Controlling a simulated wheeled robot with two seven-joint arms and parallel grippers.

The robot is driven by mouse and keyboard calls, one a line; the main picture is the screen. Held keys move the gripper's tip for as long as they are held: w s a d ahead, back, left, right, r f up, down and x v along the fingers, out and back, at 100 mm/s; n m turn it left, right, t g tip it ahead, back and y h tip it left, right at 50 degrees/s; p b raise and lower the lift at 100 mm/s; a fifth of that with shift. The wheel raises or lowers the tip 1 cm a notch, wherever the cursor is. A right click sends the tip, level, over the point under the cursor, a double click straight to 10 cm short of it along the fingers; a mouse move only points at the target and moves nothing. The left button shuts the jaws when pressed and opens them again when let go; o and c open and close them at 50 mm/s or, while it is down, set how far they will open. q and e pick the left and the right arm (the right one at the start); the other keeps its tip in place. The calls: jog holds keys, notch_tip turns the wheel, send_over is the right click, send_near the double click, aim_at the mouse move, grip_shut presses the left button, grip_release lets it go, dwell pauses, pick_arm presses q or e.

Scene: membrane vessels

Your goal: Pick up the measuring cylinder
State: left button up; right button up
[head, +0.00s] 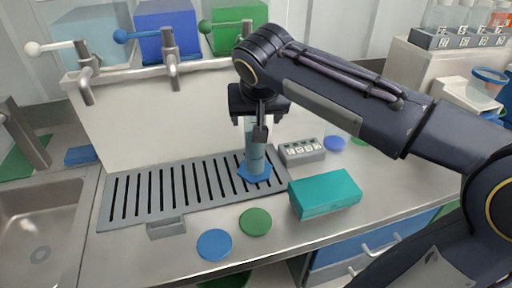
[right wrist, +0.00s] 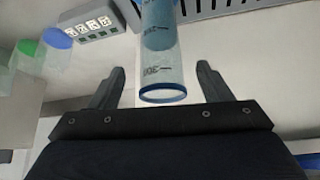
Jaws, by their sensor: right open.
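The measuring cylinder (head: 254,160) is clear with a blue foot and stands upright at the right end of the slotted drain grate. In the right wrist view the cylinder (right wrist: 159,50) shows dark graduation marks and a blue rim, and its rim end lies between the two fingers. My right gripper (head: 260,130) is above the cylinder, its fingers pointing down around the top. In the right wrist view the right gripper (right wrist: 160,85) is open, with a gap on each side of the cylinder. My left gripper is not in view.
A teal box (head: 325,194) and a grey labelled rack (head: 301,151) stand right of the cylinder. Green (head: 255,222) and blue (head: 214,245) discs lie in front. Taps (head: 172,70) rise behind the grate (head: 150,190). A sink (head: 35,235) is at left.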

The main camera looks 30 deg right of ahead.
jog(key=x, duration=0.4)
grip_shut()
dwell(0.4)
